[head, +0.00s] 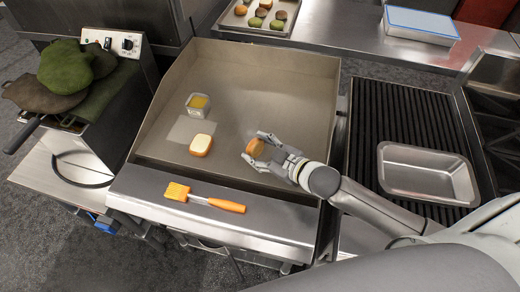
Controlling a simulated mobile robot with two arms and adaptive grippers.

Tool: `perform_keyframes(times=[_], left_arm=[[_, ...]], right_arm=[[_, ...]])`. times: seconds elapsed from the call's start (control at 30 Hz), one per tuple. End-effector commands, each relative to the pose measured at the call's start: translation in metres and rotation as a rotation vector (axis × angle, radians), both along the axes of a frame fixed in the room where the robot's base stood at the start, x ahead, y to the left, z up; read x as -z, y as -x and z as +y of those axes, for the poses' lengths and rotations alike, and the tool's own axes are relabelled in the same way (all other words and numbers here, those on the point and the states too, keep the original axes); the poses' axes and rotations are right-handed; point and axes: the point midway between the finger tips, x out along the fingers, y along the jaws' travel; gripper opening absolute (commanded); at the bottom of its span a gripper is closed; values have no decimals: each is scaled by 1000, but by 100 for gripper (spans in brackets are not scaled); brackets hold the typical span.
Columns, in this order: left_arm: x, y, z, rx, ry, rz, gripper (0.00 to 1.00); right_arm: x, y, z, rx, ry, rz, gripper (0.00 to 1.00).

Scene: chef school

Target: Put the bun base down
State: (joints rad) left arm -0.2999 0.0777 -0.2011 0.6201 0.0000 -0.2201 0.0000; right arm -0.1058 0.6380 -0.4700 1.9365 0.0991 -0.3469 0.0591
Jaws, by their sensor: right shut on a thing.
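My right gripper (262,150) is over the right part of the flat griddle (265,95). It is shut on a small brown bun piece (255,148), which I take to be the bun base. I cannot tell whether the piece touches the griddle. Another bun piece (201,145), pale on top with an orange-brown side, lies on the griddle to the left, apart from my gripper. My left gripper is not in view.
A small container with yellow contents (198,104) stands on the griddle beside a pale square patch. An orange-handled brush (205,198) lies on the front ledge. An empty metal pan (428,172) sits on the grill at right. The griddle's back is clear.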

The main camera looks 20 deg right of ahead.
Motion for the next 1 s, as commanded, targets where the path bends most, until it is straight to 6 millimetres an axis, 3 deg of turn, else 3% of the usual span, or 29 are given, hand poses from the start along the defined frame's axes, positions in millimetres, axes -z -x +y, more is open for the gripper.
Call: perform_keyframes(times=[0.5,0.53,0.67,1.0], left_arm=[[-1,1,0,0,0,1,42],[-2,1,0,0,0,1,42],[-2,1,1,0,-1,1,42],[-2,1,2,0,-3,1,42]], right_arm=[[14,0,0,0,0,-2,37],[13,0,0,0,0,-2,59],[13,0,0,0,0,-2,75],[12,0,0,0,0,-2,78]])
